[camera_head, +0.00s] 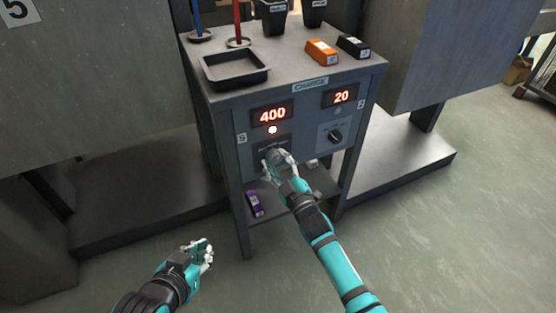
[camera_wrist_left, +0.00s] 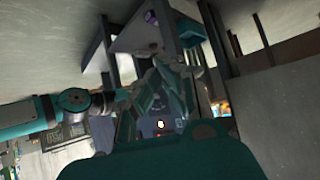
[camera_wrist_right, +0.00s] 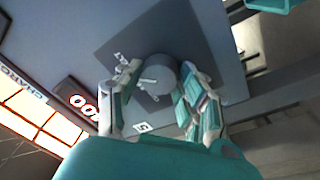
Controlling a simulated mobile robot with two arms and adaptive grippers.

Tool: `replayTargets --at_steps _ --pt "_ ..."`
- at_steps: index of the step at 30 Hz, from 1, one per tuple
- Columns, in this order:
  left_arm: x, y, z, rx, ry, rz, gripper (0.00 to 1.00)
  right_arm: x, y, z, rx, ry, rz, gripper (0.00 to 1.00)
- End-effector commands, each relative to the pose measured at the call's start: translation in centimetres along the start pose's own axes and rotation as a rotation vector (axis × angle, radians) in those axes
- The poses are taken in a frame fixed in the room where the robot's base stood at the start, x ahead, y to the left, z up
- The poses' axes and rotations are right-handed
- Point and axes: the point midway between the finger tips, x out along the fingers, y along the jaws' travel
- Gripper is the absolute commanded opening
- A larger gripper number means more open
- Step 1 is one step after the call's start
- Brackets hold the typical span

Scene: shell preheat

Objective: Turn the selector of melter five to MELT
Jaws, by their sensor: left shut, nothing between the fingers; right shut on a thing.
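Melter five's selector is a round grey knob on a dark square plate (camera_head: 258,147) on the panel's left half, under a red 400 display (camera_head: 272,114) and a lit lamp (camera_head: 272,130). In the head view my right gripper (camera_head: 277,160) covers most of it. In the right wrist view the knob (camera_wrist_right: 157,73) sits between my right gripper's fingers, which are shut on it. White markings lie beside it; I cannot read which one it points to. My left gripper (camera_head: 206,254) is shut and empty, low in front of the cabinet and apart from it.
A second selector (camera_head: 335,136) is on the right under a 20 display (camera_head: 342,97). The cabinet top holds a black tray (camera_head: 235,68), an orange block (camera_head: 322,51), a black block (camera_head: 353,46) and dark cups. A purple item (camera_head: 254,203) lies on the lower shelf.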

Motion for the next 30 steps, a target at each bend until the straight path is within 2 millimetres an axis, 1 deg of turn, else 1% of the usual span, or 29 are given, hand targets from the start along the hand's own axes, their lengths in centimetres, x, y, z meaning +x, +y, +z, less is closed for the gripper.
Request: replayTargets --at_steps 3,9,15,25,26,30 --pt "-0.3 -0.1 1.0 -0.001 -0.053 -0.003 0.0 -0.1 -0.1 0.1 0.059 -0.009 0.004 0.06" --pt "-0.6 -0.3 2.1 -0.002 -0.108 -0.006 0.0 -0.1 -0.1 0.2 0.116 -0.012 0.01 0.06" --pt "-0.7 -0.3 2.5 -0.002 -0.126 -0.007 0.0 -0.1 -0.2 0.2 0.137 -0.014 0.012 0.06" --pt "-0.7 -0.3 2.5 -0.002 -0.128 -0.007 0.0 -0.1 -0.2 0.2 0.138 -0.014 0.011 0.06" --pt "-0.7 -0.3 2.5 -0.002 -0.128 -0.007 0.0 -0.1 -0.2 0.2 0.138 -0.014 0.011 0.41" --pt "-0.7 -0.3 2.5 -0.002 -0.128 -0.007 0.0 -0.1 -0.2 0.1 0.137 -0.012 0.012 0.59"
